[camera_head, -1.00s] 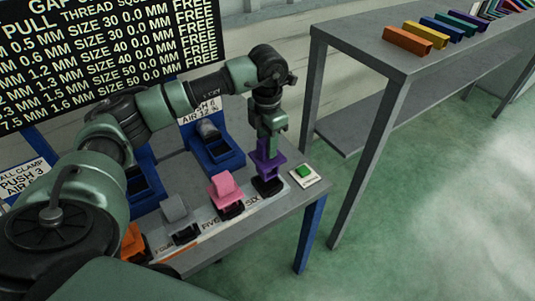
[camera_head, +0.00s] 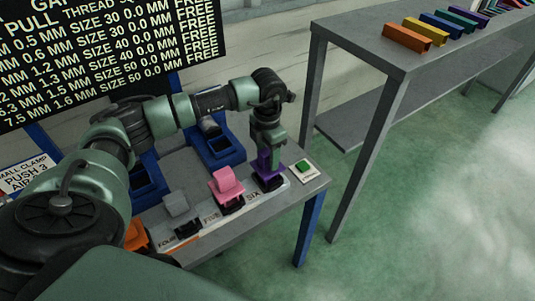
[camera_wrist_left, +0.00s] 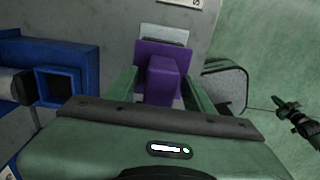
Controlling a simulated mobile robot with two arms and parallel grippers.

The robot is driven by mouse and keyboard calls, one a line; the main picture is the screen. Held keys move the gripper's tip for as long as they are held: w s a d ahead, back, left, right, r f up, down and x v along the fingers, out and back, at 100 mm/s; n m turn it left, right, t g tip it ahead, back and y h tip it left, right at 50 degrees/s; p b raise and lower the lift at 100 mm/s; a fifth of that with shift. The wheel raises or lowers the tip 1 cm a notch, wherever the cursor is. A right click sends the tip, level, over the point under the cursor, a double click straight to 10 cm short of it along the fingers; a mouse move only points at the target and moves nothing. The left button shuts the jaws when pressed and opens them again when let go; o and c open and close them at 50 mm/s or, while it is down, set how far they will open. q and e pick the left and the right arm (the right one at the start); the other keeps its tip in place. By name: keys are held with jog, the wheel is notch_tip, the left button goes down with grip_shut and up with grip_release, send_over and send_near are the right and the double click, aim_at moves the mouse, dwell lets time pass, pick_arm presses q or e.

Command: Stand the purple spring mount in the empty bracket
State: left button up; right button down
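The purple spring mount (camera_head: 268,166) is upright at the bench's front right, by the SIX label. My left gripper (camera_head: 266,146) comes down on it from above and is shut on it. The black bracket (camera_head: 269,183) is directly under the mount; the two overlap in the picture, and I cannot tell whether the mount is fully seated. In the left wrist view the purple mount (camera_wrist_left: 157,62) is between the two green fingers (camera_wrist_left: 160,88); the bracket is hidden there. My right gripper is not in view.
A pink mount (camera_head: 227,184) and a grey mount (camera_head: 177,205) stand left of it, with an orange one (camera_head: 136,234) further left. A green button (camera_head: 303,166) is close on the right. Blue bins (camera_head: 218,148) stand behind. A grey shelf (camera_head: 375,40) holds coloured blocks.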

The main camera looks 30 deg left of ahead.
pick_arm(q)
jog(key=shift+r, duration=0.45)
notch_tip(320, 180, up, 11)
jog(key=b, duration=0.4)
jog(key=shift+f, duration=0.2)
jog(key=shift+r, duration=0.4)
